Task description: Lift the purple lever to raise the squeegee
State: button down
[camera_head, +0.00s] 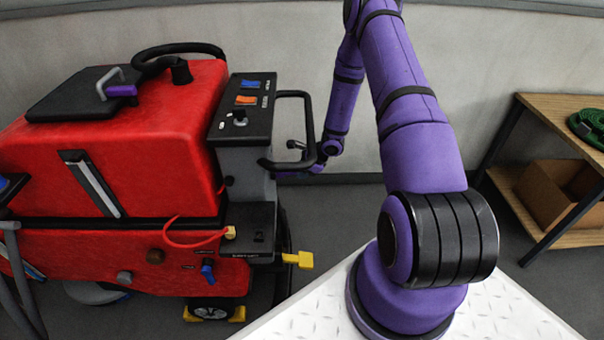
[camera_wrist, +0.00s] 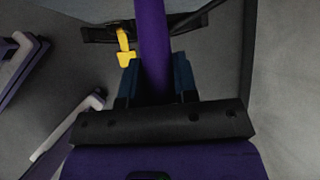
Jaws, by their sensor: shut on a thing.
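The purple lever (camera_wrist: 152,45) shows in the wrist view as a purple bar running up between my fingers. My gripper (camera_wrist: 156,82) is shut on it, one dark blue finger on each side. In the head view my forearm reaches down behind the black loop handle (camera_head: 309,125) at the rear of the red scrubber (camera_head: 150,130). There the fingers and the lever are mostly hidden or too small to make out. The squeegee's height cannot be told clearly from these views.
A yellow pedal (camera_head: 300,260) sticks out low at the scrubber's rear; a yellow piece (camera_wrist: 125,50) shows beside the lever in the wrist view. A wooden shelf (camera_head: 570,112) with a green hose (camera_head: 588,128) and a cardboard box (camera_head: 545,197) stands right. Floor between is clear.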

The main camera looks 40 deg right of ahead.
jog(key=shift+r+h, duration=0.25)
jog(key=shift+h, duration=0.05)
dwell(0.4)
jog(key=c, duration=0.9)
grip_release()
